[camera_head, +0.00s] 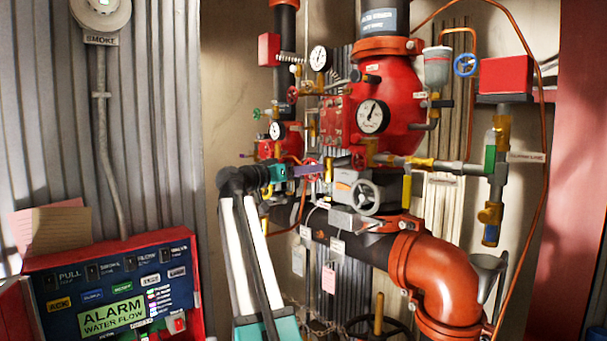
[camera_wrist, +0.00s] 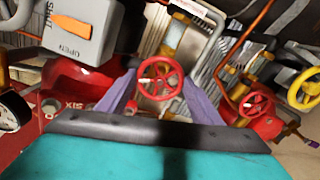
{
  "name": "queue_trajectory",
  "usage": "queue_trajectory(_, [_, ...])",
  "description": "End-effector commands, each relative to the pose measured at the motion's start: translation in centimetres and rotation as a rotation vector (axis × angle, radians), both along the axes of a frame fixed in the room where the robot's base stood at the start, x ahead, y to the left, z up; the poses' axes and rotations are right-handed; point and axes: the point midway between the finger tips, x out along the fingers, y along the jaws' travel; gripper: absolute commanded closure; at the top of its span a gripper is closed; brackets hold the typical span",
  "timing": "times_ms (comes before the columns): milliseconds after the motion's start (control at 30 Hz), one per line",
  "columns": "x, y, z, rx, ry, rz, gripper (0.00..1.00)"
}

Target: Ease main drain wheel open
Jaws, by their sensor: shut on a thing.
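A small red handwheel (camera_wrist: 160,78) with several spokes sits between the two purple fingers of my gripper (camera_wrist: 160,92) in the wrist view. The fingers flank its rim left and right, and the gripper is shut on it. In the head view, my gripper (camera_head: 308,170) reaches in from the left to the red handwheel (camera_head: 316,170) on the valve cluster, left of the grey handwheel. No label that I can read marks this wheel as the main drain. How far the wheel is turned cannot be told.
A second red handwheel (camera_wrist: 257,106) and a yellow one (camera_wrist: 305,88) lie right of my gripper in the wrist view. A grey OPEN/SHUT indicator box (camera_wrist: 77,28) is at upper left. In the head view, a grey handwheel (camera_head: 365,197) and the alarm panel (camera_head: 115,295) flank my arm.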

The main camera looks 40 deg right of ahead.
Motion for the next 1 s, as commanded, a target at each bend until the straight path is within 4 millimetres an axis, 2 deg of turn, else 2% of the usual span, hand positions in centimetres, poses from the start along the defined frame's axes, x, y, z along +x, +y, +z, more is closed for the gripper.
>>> queue_trajectory(700, [0.09, -0.24, 0.27, 0.029, 0.507, 0.001, 0.63])
queue_trajectory(1000, [0.07, -0.27, 0.36, 0.039, 0.667, 0.0, 0.63])
